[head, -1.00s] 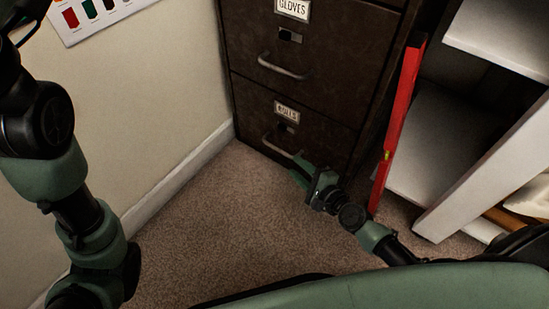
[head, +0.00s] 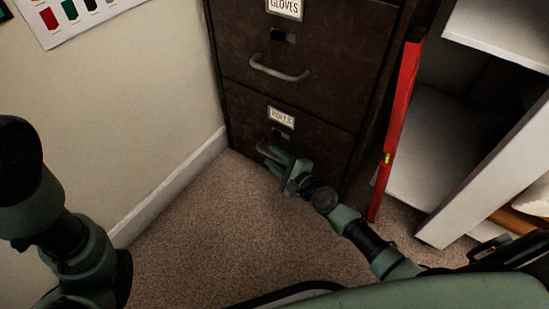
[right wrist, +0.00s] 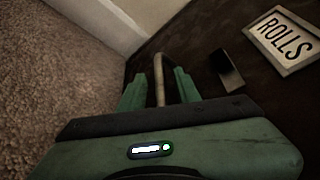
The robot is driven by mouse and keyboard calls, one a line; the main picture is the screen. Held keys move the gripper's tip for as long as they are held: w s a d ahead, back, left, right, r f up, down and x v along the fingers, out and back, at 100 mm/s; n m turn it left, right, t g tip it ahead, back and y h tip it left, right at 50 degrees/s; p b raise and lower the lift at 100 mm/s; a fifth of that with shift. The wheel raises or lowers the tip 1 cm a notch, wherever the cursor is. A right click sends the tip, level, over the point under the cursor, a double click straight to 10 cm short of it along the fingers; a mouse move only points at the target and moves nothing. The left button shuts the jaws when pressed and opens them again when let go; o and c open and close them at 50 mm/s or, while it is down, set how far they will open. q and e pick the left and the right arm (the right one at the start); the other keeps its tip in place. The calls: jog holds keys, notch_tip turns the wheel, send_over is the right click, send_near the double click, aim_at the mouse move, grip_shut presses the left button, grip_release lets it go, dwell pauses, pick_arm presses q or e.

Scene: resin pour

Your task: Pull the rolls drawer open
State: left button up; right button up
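The rolls drawer (head: 314,146) is the bottom drawer of the dark brown cabinet, and its front looks flush with the drawer above. Its white label (head: 281,117) reads ROLLS clearly in the right wrist view (right wrist: 285,40). Its bar handle (head: 263,150) is partly hidden by my right gripper (head: 275,161) in the head view. In the right wrist view, the handle (right wrist: 158,78) runs between the two green fingers of the right gripper (right wrist: 158,92), with a gap on each side. The right gripper is open around it. My left gripper is out of view; only its arm shows.
The gloves drawer (head: 310,50) is above, with its own handle (head: 278,70). A red level (head: 398,125) leans upright at the cabinet's right, beside a white shelf unit (head: 482,186). A wall with a white baseboard (head: 176,188) is at left. The carpet (head: 205,230) in front is clear.

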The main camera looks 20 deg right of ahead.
grip_shut()
dwell(1.4)
